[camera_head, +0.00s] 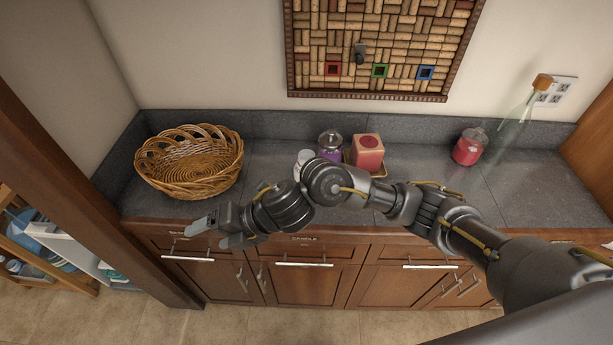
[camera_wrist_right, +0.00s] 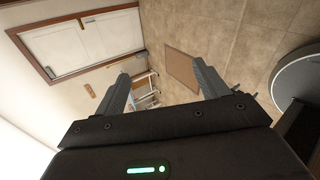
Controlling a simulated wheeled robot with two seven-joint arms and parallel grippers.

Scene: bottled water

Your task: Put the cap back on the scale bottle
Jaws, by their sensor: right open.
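A tall clear glass bottle (camera_head: 513,125) with a cork-coloured top (camera_head: 542,80) stands at the back right of the counter. A red jar (camera_head: 468,147) with a clear top stands left of it. A purple jar (camera_head: 330,146) with a metallic lid stands mid-counter, partly behind my right arm. I cannot tell which is the scale bottle, and I make out no loose cap. My right gripper (camera_head: 208,236) is open and empty in front of the counter's left part, below the basket. Its spread fingers also show in the right wrist view (camera_wrist_right: 162,84). My left gripper is not in view.
A wicker basket (camera_head: 190,163) sits on the counter's left. A red box (camera_head: 367,152) and a partly hidden white item (camera_head: 303,158) are mid-counter. A cork board (camera_head: 380,45) hangs on the wall. The grey countertop (camera_head: 425,165) is clear between the red box and red jar.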

